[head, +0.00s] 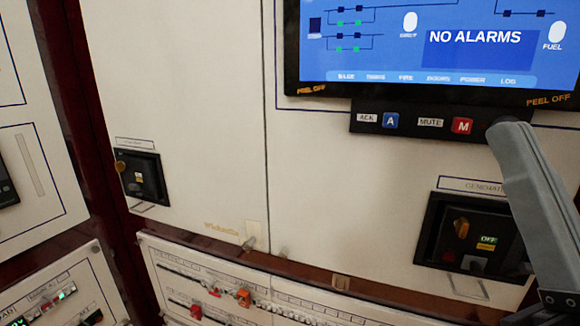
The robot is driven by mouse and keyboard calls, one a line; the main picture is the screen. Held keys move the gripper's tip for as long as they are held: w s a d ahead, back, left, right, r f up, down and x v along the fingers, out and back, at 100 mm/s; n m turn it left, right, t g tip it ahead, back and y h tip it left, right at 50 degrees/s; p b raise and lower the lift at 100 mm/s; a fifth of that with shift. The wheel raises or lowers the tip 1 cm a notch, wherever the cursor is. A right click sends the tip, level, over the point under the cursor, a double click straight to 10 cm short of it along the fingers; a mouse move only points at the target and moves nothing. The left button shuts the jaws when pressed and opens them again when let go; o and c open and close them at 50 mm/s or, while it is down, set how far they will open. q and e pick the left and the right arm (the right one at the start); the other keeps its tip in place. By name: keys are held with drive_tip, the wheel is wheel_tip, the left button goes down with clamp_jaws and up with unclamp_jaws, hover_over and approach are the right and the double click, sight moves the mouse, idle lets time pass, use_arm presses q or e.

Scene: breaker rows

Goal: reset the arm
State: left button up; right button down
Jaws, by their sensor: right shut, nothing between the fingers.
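My right arm's grey link (535,200) stands at the right edge, in front of the wall panel. It runs down to a dark joint at the lower right corner. My right gripper (540,312) shows only in small part there, dark and cut by the lower edge; it is shut and holds nothing. My left gripper is out of view.
A blue screen (400,60) reads NO ALARMS. Below it are a blue A button (391,120) and a red M button (462,126). The generator breaker (475,240) is beside my arm. Another breaker (141,178) is at left. A breaker-row panel (175,255) lies below.

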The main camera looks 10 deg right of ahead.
wheel_tip(320, 180, up, 26)
drive_tip(key=w+p, duration=0.1)
drive_tip(key=p, duration=2.6)
drive_tip(key=shift+g, duration=0.3)
drive_tip(key=shift+r, duration=0.1)
